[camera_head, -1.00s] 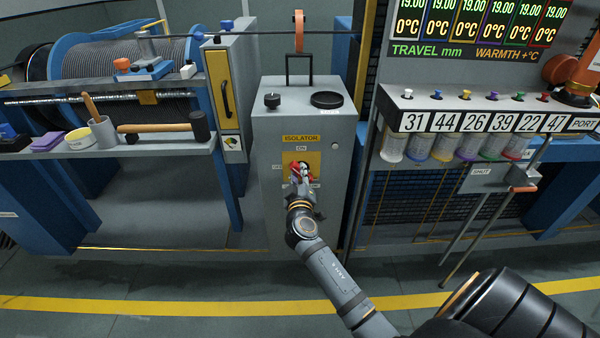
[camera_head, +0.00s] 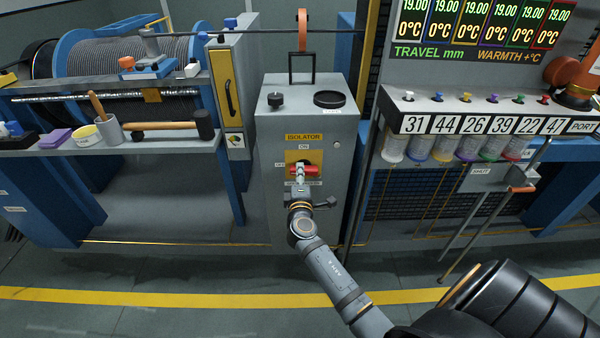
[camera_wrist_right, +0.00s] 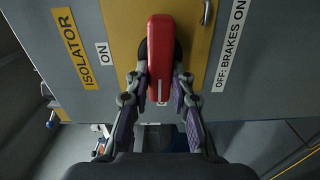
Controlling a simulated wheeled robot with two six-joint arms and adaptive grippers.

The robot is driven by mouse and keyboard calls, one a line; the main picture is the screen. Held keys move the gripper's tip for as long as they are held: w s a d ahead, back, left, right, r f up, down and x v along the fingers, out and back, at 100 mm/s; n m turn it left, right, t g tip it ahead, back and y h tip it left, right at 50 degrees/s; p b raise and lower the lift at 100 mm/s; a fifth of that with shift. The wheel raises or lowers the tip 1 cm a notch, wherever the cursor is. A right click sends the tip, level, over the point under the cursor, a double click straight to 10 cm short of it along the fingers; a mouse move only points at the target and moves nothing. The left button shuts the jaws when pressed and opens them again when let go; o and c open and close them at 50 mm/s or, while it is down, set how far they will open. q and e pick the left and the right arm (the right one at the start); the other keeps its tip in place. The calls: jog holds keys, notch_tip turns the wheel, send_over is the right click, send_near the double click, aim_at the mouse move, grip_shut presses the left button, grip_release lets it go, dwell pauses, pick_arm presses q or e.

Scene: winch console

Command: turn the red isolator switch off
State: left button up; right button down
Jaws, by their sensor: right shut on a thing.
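The red isolator switch handle (camera_head: 311,171) is on a yellow plate on the front of the grey console (camera_head: 268,210), under the ISOLATOR label. It lies about level across the plate in the head view. My right gripper (camera_head: 300,178) is at the handle and partly covers it. In the right wrist view the handle (camera_wrist_right: 160,50) runs between the two fingers of my right gripper (camera_wrist_right: 161,85), which are shut on its near end. An ON label (camera_wrist_right: 104,53) and an OFF: BRAKES ON label (camera_wrist_right: 231,45) flank the plate. My left gripper is not in view.
A black knob (camera_head: 275,100) and a round black pad (camera_head: 330,99) are on the console top. A shelf with a mallet (camera_head: 165,126) stands left. A metal lever (camera_head: 500,215) with an orange grip stands right. The floor in front is clear.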

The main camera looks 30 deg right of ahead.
jog(key=shift+n, duration=0.3)
jog(key=shift+f, duration=0.1)
jog(key=c, duration=1.2)
grip_release()
jog(key=shift+o, duration=0.2)
jog(key=v, duration=0.7)
jog(key=shift+s, duration=0.3)
jog(key=shift+a, duration=0.15)
